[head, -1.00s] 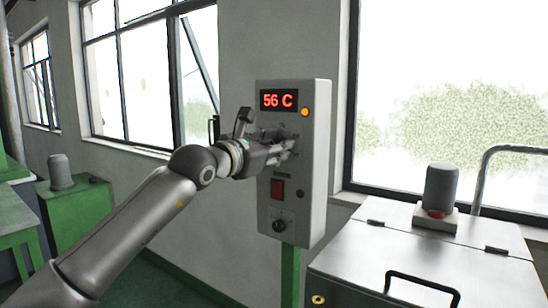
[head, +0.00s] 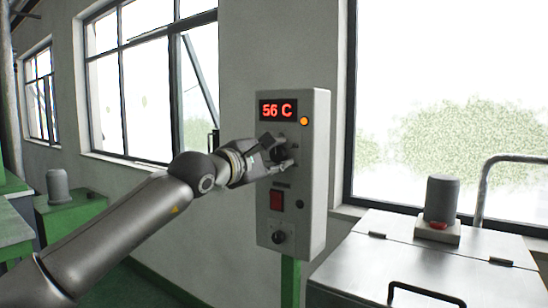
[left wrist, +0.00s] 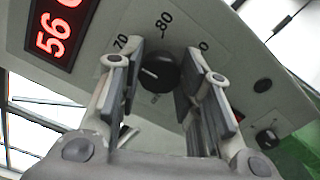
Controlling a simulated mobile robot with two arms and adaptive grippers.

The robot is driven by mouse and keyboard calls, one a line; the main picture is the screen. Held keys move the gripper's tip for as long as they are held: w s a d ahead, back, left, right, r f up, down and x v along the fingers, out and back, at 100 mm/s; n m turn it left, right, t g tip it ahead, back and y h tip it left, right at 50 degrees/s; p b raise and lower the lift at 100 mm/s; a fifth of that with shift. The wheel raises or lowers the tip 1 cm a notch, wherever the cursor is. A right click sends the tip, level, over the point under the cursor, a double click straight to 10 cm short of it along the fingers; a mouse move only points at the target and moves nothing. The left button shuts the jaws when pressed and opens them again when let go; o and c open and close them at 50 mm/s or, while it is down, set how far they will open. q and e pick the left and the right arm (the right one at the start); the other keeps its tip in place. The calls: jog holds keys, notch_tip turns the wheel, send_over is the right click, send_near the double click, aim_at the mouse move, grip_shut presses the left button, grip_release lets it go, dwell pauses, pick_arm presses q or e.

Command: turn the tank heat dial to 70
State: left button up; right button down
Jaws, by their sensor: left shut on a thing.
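The tank heat dial (left wrist: 160,72) is a round black knob with a white pointer line on the control box (head: 308,190). In the left wrist view the marks 70 and 80 show around it, and the pointer points left, short of the 70 mark. My left gripper (head: 281,154) is at the dial, its fingers on either side of the knob and shut on it. It also shows in the left wrist view (left wrist: 165,62). The red display (head: 277,111) reads 56 C. My right gripper is not in view.
An orange lamp (head: 304,121) is lit beside the display. Below the dial are a red switch (head: 277,201) and a lower black knob (head: 279,237). A metal tank (head: 420,256) with a handle stands at the right. A green bench (head: 75,215) is at the left.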

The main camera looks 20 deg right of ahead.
pick_arm(q)
jog(key=shift+f+m, duration=0.1)
jog(key=shift+m, duration=0.2)
jog(key=o, duration=1)
jog(key=v, duration=1.2)
